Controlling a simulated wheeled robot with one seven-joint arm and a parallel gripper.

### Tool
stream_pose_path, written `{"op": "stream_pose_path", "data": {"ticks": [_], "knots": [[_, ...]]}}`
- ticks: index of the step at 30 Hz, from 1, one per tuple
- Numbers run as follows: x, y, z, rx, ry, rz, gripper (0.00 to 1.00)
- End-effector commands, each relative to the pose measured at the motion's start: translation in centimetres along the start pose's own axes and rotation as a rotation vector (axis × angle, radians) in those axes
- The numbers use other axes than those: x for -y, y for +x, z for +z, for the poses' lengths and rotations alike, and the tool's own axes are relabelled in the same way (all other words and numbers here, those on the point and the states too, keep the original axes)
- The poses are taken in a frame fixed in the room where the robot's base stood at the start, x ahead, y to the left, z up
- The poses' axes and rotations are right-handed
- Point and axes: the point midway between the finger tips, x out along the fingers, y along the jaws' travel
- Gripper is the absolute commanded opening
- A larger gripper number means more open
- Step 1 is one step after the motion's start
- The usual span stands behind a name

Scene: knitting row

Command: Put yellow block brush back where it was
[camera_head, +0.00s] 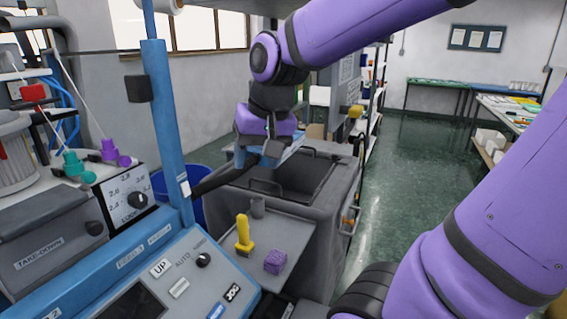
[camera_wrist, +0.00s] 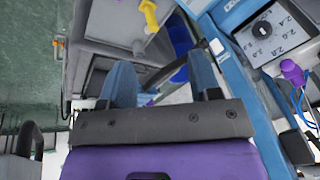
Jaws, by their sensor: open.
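The yellow block brush (camera_head: 244,234) stands upright, handle up, on a small grey side shelf (camera_head: 283,241) beside the blue machine. My gripper (camera_head: 271,152) is up and behind the shelf, over the grey bin, apart from the brush. In the wrist view its two blue fingers (camera_wrist: 162,80) are spread apart with nothing between them.
A small grey cup (camera_head: 258,207) and a purple block (camera_head: 276,262) share the shelf with the brush. The open grey bin (camera_head: 330,205) stands behind it. The blue machine panel (camera_head: 185,275) borders the shelf on the left. Green floor (camera_head: 400,190) is clear to the right.

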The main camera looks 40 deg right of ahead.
Motion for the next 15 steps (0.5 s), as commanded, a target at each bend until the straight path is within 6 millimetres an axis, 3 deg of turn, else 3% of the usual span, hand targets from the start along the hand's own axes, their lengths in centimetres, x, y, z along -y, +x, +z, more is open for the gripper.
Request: {"op": "stream_pose_path", "data": {"ticks": [3, 9, 15], "knots": [[-0.4, -2.1, 2.8, -0.062, -0.132, -0.007, 0.57], [-1.0, -4.1, 6.5, -0.138, -0.318, 0.011, 0.57], [-1.3, -4.6, 8.2, -0.17, -0.402, 0.028, 0.57]]}}
